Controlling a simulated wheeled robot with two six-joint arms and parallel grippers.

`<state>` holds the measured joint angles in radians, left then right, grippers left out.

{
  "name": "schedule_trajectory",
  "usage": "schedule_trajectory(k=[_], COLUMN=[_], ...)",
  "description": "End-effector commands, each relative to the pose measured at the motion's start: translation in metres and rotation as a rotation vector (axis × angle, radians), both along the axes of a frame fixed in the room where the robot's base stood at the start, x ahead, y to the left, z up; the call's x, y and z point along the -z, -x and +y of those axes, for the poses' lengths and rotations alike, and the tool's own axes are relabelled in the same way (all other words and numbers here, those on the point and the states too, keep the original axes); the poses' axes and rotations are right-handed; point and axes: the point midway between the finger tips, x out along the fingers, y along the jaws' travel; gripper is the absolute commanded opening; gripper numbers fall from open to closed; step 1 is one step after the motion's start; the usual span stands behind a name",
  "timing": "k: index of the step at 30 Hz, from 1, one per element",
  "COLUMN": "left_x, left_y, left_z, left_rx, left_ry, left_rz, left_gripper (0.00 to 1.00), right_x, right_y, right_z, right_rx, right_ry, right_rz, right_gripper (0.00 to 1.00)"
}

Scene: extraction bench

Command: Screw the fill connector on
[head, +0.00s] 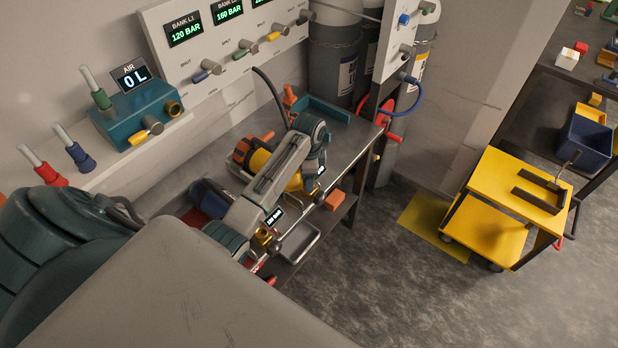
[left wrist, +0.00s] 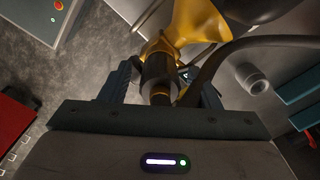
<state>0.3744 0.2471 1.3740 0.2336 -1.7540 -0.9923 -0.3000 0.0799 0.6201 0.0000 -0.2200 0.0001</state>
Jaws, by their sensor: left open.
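In the left wrist view my left gripper (left wrist: 166,82) is open, with one finger on each side of a dark cylindrical fitting that looks like the fill connector (left wrist: 158,70). A black hose (left wrist: 230,48) runs from its lower end and curves up to the right. The fitting's far end meets a yellow valve part (left wrist: 157,46) below a larger yellow body (left wrist: 198,22). I cannot tell whether it is threaded on. In the head view my arm hides the gripper and the connector; the black hose (head: 268,88) shows behind the arm. My right gripper is not in view.
The grey bench (head: 345,132) has a teal tray (head: 325,109) at its back. A gauge panel (head: 218,42) stands behind. A yellow cart (head: 490,225) stands right, with open floor in front.

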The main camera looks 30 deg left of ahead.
Motion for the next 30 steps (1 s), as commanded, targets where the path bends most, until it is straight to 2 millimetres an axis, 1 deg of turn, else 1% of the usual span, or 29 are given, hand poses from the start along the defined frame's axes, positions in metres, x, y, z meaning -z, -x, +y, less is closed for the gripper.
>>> schedule_trajectory(k=[3,30], left_x=[0.0,0.0], left_y=[0.0,0.0], left_z=[0.0,0.0], left_rx=[-0.158,-1.384], left_ry=[0.0,0.0], left_rz=[0.0,0.0], left_gripper=[0.56,0.56], right_x=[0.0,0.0], right_y=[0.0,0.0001], right_z=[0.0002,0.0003], right_rx=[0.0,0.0], right_ry=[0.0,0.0], right_rz=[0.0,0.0], right_gripper=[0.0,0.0])
